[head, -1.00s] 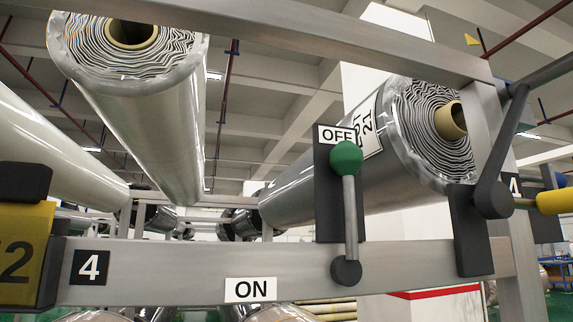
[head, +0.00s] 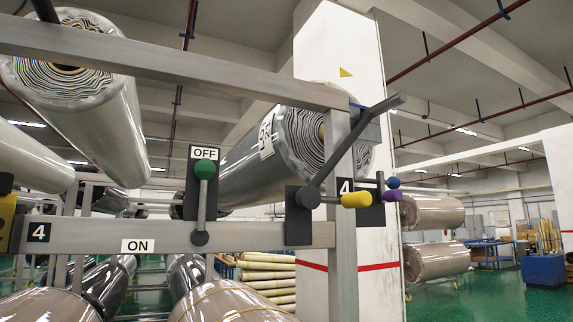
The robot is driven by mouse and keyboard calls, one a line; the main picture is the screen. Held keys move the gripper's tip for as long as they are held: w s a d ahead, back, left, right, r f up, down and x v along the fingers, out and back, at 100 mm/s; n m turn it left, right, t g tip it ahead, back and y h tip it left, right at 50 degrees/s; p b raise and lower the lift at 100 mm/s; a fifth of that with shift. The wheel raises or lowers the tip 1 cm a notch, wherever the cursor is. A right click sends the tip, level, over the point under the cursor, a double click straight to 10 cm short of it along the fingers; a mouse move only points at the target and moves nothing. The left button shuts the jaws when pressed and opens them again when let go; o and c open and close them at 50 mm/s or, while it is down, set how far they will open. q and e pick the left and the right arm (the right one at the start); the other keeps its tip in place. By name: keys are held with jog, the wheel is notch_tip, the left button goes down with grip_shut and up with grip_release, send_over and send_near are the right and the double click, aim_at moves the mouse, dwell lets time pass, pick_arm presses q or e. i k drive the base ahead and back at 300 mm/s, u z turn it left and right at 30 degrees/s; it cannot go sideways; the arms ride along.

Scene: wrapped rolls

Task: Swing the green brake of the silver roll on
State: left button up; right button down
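The green brake knob (head: 204,168) tops a grey lever (head: 201,205) that stands upright from a dark pivot on the rack's lower rail. The knob is just below the OFF label (head: 204,152). The ON label (head: 138,246) is on the rail, to the left of the pivot. The silver roll (head: 240,168) lies behind the lever, its layered end facing right, with a white lot tag (head: 266,137) on it. Neither of my grippers is in view.
Another roll (head: 75,75) hangs upper left.

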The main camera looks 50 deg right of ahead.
aim_at(205, 170)
jog(key=k, duration=0.3)
jog(key=z, duration=0.75)
